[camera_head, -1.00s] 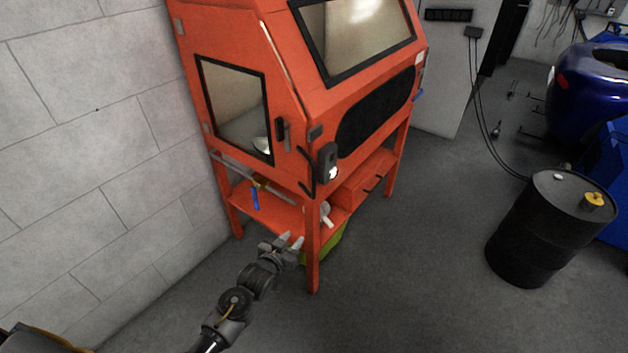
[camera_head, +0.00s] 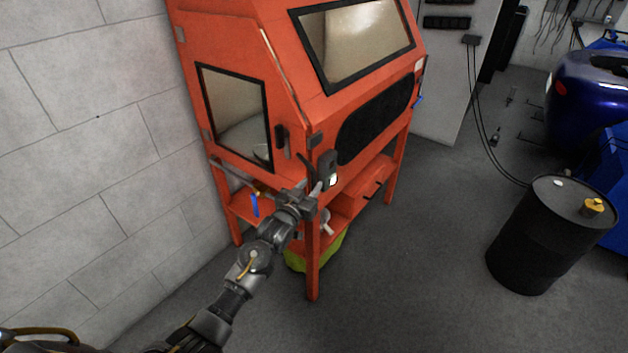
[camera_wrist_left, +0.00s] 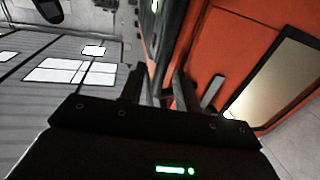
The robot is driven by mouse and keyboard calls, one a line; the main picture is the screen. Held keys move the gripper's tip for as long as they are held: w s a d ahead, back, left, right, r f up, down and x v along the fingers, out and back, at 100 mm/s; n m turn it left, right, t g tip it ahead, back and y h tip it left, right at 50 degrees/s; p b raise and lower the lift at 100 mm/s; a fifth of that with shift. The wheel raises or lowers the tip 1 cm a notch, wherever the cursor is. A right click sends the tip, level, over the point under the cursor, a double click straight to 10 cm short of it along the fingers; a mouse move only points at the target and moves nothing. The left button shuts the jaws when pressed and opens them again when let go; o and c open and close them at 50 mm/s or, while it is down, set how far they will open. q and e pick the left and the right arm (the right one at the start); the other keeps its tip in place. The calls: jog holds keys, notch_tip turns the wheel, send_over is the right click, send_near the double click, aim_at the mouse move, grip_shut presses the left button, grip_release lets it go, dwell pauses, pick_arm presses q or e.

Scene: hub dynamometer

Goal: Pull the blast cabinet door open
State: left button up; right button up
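The orange blast cabinet (camera_head: 345,115) stands on legs against the wall. Its left side has a door with a dark-framed window (camera_head: 238,115), and it looks closed. A dark upright handle (camera_head: 281,136) sits at the door's front edge. My left gripper (camera_head: 313,188) is below and right of this handle, in front of the cabinet's near corner, apart from the handle. In the left wrist view the fingers (camera_wrist_left: 160,88) are spread with nothing clearly held. A dark bar (camera_wrist_left: 212,93), apparently the handle, stands right of them on the orange panel. My right gripper is out of view.
A dark control box (camera_head: 328,168) is on the cabinet's front corner, close to my left gripper. A blue-handled valve (camera_head: 255,205) hangs under the door. A black drum (camera_head: 540,240) stands at right. Floor between drum and cabinet is clear.

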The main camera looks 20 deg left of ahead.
pick_arm(q)
jog(key=shift+w+d, duration=0.15)
jog(key=shift+w, duration=0.55)
jog(key=shift+w+d, duration=0.1)
jog(key=shift+w, duration=0.6)
grip_shut()
